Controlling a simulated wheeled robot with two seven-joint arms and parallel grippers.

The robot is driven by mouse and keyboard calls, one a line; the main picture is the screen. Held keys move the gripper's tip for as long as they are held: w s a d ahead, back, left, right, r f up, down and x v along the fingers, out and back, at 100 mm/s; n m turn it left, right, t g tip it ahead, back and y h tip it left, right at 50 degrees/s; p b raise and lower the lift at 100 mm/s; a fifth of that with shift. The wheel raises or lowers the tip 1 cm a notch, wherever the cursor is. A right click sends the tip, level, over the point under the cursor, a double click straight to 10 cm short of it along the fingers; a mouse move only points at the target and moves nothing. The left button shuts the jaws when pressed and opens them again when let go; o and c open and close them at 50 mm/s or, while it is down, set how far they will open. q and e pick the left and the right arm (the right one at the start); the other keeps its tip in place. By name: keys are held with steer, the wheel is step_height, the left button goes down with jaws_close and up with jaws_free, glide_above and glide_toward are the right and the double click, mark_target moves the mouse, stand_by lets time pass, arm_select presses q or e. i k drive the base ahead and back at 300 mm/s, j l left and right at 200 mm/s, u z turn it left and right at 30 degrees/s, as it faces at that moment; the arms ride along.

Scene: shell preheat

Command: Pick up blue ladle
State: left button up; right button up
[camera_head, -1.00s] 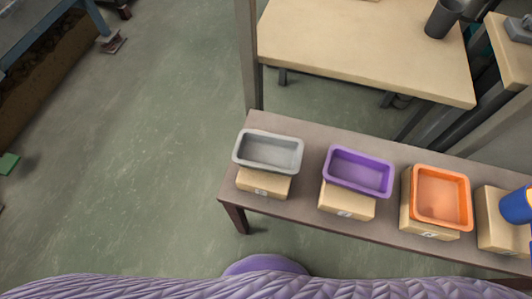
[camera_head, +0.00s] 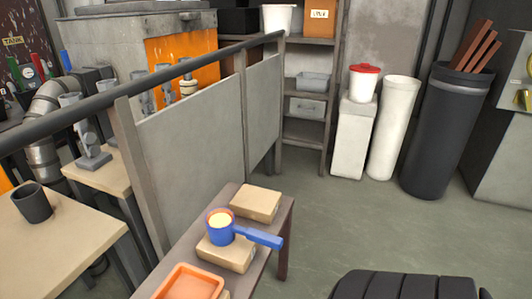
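The blue ladle (camera_head: 221,234) stands on a cardboard box on the bench in the head view. Its round cup holds something yellow-orange, and its straight handle points right over the bench's edge. The cardboard box (camera_head: 226,256) under it shows in part. Neither of my grippers is in view.
The narrow bench (camera_head: 275,231) also bears an empty-topped cardboard box (camera_head: 256,203) behind the ladle and an orange tray (camera_head: 188,284) in front. A grey partition (camera_head: 195,140) stands behind it on the left.

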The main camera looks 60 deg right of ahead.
mark_target(222, 228)
steer(key=z, duration=1.6)
